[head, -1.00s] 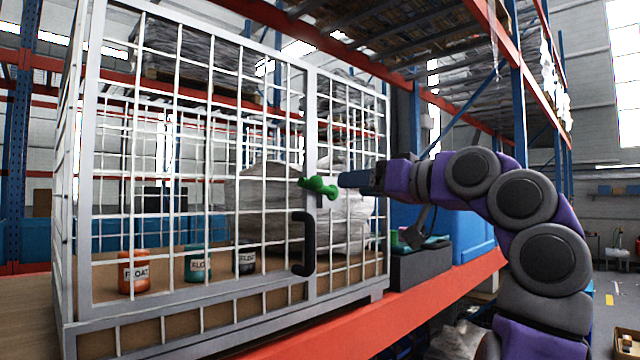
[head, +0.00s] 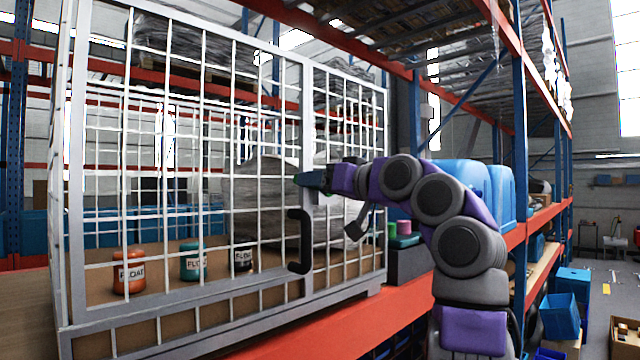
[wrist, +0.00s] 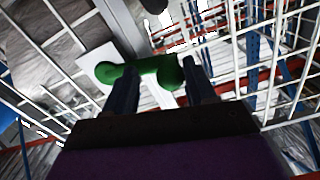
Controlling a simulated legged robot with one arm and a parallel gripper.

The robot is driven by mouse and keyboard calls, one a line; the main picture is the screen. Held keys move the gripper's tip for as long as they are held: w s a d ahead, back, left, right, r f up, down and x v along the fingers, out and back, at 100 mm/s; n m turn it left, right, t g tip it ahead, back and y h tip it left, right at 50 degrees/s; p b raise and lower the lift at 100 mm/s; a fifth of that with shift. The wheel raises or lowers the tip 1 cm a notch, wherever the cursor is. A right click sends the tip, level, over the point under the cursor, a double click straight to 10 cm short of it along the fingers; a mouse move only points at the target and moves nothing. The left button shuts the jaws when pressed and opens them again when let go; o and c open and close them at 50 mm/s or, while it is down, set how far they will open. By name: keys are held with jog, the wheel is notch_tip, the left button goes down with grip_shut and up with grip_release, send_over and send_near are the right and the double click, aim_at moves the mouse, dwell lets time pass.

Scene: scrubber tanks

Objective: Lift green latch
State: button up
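The green latch (wrist: 150,70) is on a white plate on the grey frame post of the mesh cage door. In the wrist view it is a short bar with rounded ends. My gripper (wrist: 162,83) is open in front of it. A black door handle (head: 301,242) is below on the cage.
The white mesh cage (head: 190,328) stands on a shelf with an orange beam (head: 345,328). Orange, teal and black float containers (head: 191,262) and wrapped sacks are inside. Blue tanks (head: 470,182) stand on the shelf to the right, behind my arm.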

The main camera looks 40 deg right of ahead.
jog(key=shift+c, duration=0.8)
jog(key=shift+a+r, duration=0.1)
jog(key=shift+a, duration=0.55)
jog(key=c, duration=0.4)
jog(key=shift+d, duration=0.2)
grip_shut()
jog(key=shift+r+m, duration=0.4)
jog(key=shift+m, duration=0.2)
jog(key=shift+d+r+m+p, duration=0.2)
jog(key=shift+m+p, duration=0.2)
jog(key=shift+m, duration=0.1)
jog(key=shift+r, duration=0.3)
jog(key=shift+d+m+p, duration=0.15)
jog(key=shift+m+p, duration=0.15)
jog(key=shift+m, duration=0.2)
